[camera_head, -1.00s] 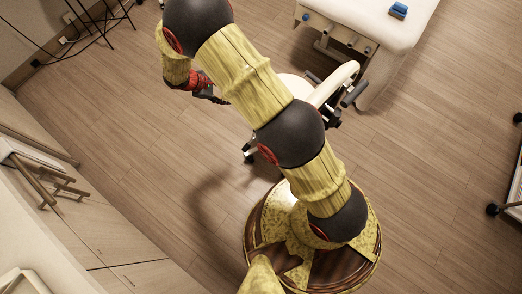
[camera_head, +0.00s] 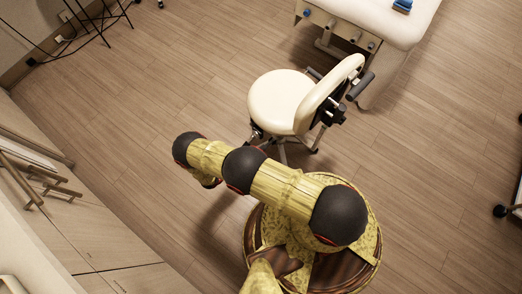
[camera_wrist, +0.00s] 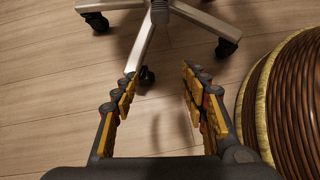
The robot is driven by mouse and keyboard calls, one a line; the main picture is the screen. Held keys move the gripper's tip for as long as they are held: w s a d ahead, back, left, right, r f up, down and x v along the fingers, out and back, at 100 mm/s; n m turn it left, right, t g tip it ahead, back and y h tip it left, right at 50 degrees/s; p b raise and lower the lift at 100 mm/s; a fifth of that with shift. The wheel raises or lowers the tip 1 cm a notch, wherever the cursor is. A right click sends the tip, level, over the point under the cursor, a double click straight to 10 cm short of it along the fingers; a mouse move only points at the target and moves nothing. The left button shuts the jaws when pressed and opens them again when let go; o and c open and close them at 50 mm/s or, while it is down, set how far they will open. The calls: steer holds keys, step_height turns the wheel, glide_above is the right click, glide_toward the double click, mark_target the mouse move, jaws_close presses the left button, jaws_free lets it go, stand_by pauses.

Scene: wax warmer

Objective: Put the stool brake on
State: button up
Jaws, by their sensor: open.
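The stool (camera_head: 277,103) has a round cream seat and a curved backrest, and stands upright on the floor beyond my arm in the head view. In the wrist view its silver legs (camera_wrist: 145,45) spread from a central column, with black casters (camera_wrist: 227,46) at their ends. One caster (camera_wrist: 146,76) lies just beyond my fingertips, apart from them. My gripper (camera_wrist: 160,82) is open and empty, low over the floor. In the head view my gripper is mostly hidden by the arm. I cannot make out a brake lever on any caster.
A cream treatment bed (camera_head: 385,25) stands behind the stool, close to its backrest. Wooden cabinets (camera_head: 115,250) line the left side. A dark-framed stand (camera_head: 95,20) is at the top left. The floor left of the stool is clear.

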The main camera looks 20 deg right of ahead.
steer(key=w+d+b, duration=0.1)
steer(key=w+d, duration=0.1)
steer(key=d, duration=0.2)
steer(key=w+d+f+b, duration=0.1)
steer(key=d, duration=0.3)
steer(key=w+d+f+b, duration=0.1)
steer(key=w+d, duration=0.1)
steer(key=d, duration=0.2)
steer(key=shift+w+b, duration=0.3)
steer(key=shift+w, duration=0.05)
steer(key=shift+w+d+f, duration=0.2)
steer(key=shift+d+f, duration=0.15)
steer(key=shift+c, duration=0.3)
jaws_close()
